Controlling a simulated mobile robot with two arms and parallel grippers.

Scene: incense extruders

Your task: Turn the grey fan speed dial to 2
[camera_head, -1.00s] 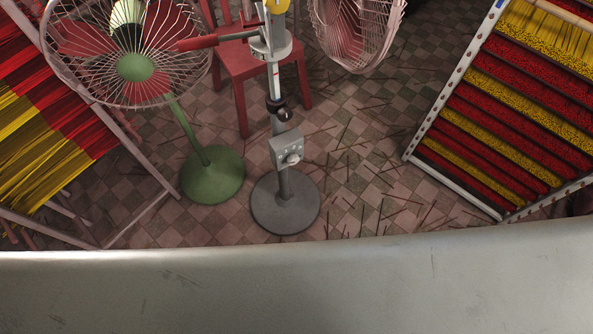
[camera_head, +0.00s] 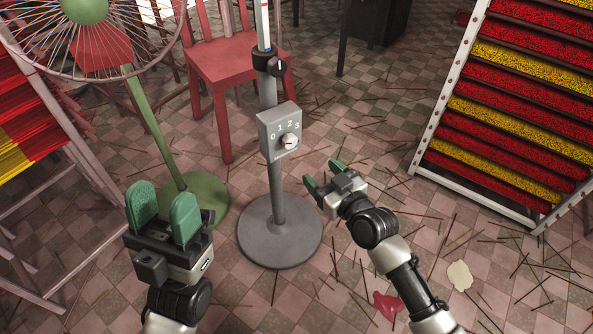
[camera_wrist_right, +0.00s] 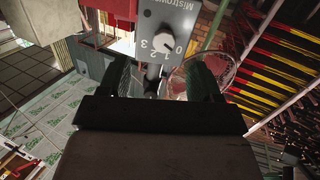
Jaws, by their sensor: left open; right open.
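The grey fan speed dial (camera_head: 289,141) sits on the front of a grey control box (camera_head: 266,137), which is marked 0 to 3 and fixed to the grey fan's pole (camera_head: 277,190). Its exact setting is hard to read. In the right wrist view the dial (camera_wrist_right: 164,43) shows beyond and between my right fingers, with the digits beside it. My right gripper (camera_head: 323,176) is open and empty, below and to the right of the box, apart from it. My left gripper (camera_head: 164,208) is open and empty, at lower left, in front of the green base.
A green fan base (camera_head: 200,200) stands left of the grey round base (camera_head: 279,235). A red chair (camera_head: 235,68) is behind. Incense racks stand left and right (camera_head: 428,130). Sticks litter the tiled floor. A black clamp knob (camera_head: 279,66) is above the box.

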